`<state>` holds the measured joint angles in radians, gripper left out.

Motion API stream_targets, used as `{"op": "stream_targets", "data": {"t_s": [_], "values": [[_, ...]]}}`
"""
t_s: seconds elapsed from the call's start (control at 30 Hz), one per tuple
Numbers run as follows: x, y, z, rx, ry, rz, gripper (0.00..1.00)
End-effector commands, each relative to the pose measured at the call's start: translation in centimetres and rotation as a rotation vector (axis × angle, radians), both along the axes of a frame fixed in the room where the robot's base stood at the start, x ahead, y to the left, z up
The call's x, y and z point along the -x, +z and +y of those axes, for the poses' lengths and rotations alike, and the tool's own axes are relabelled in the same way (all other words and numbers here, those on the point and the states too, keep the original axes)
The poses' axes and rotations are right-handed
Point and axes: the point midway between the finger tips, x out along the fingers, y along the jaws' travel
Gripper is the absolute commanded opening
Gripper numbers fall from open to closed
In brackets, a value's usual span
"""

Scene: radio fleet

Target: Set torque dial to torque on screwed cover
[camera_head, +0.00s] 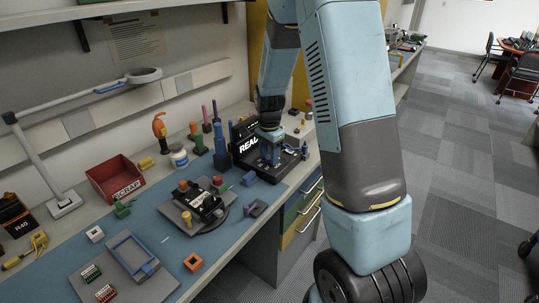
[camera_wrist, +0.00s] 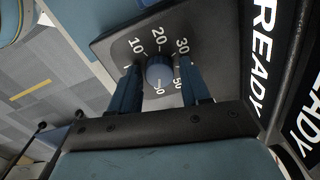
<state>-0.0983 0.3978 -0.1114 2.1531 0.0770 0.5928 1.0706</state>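The torque dial (camera_wrist: 160,72) is a round dark blue-grey knob on a black panel with white numbers; 10, 20 and 30 are readable, others are partly hidden. My gripper (camera_wrist: 160,80) has one blue finger on each side of the knob, with narrow gaps visible, so it appears open around it. The knob's pointer setting cannot be made out. In the head view my gripper (camera_head: 270,150) is down at the black READY station (camera_head: 243,142). A black device (camera_head: 204,206) lies on a grey turntable plate; its cover and any torque marking are too small to read.
A red SCRAP bin (camera_head: 115,180), a white jar (camera_head: 179,157) and upright coloured tools (camera_head: 197,140) stand along the back. A blue frame (camera_head: 132,256) on a grey tray and an orange square part (camera_head: 193,262) lie at the front. Blue mat between them is partly clear.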

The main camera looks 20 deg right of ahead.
Motion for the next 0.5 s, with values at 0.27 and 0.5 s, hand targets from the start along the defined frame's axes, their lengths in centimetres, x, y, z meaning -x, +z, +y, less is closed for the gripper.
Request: {"op": "stream_targets", "data": {"t_s": [0.27, 0.5], "values": [[-0.01, 0.02, 0.04, 0.000, 0.001, 0.000, 0.20], [-0.05, 0.04, 0.08, 0.000, 0.002, -0.001, 0.03]]}}
